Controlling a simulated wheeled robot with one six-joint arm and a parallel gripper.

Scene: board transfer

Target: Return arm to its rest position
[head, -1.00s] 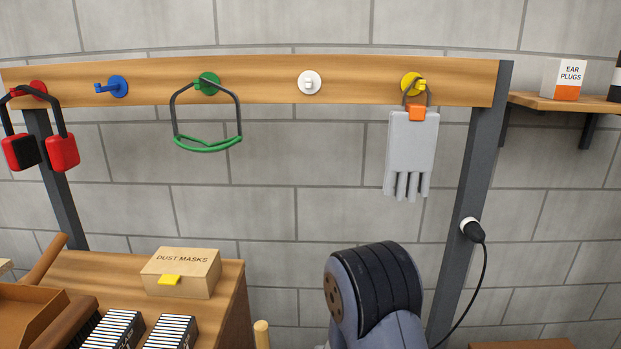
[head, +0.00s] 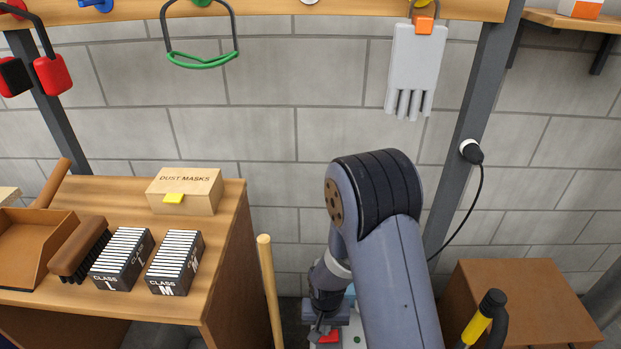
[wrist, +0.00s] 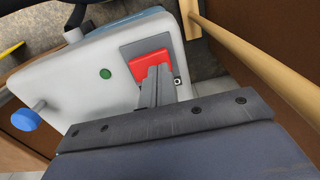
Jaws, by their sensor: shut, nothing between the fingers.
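My arm (head: 395,260) is bent at the elbow and reaches down at the lower middle of the head view. My gripper (wrist: 160,77) is shut and empty in the wrist view. Its fingertips overlap a red block or button (wrist: 148,66) on a grey plate; I cannot tell whether they touch it. The plate is on a white machine top (wrist: 90,85) with a green button (wrist: 105,73) and a blue knob (wrist: 25,120). In the head view the gripper (head: 318,333) is small and partly hidden at the bottom edge, beside the red part (head: 330,337).
A wooden bench (head: 225,240) at left holds a dust masks box (head: 186,190), black filter boxes and a brush. A wooden pole (head: 270,290) stands left of my gripper. A grey glove (head: 413,70) hangs above my elbow. A brown box (head: 525,300) stands at right.

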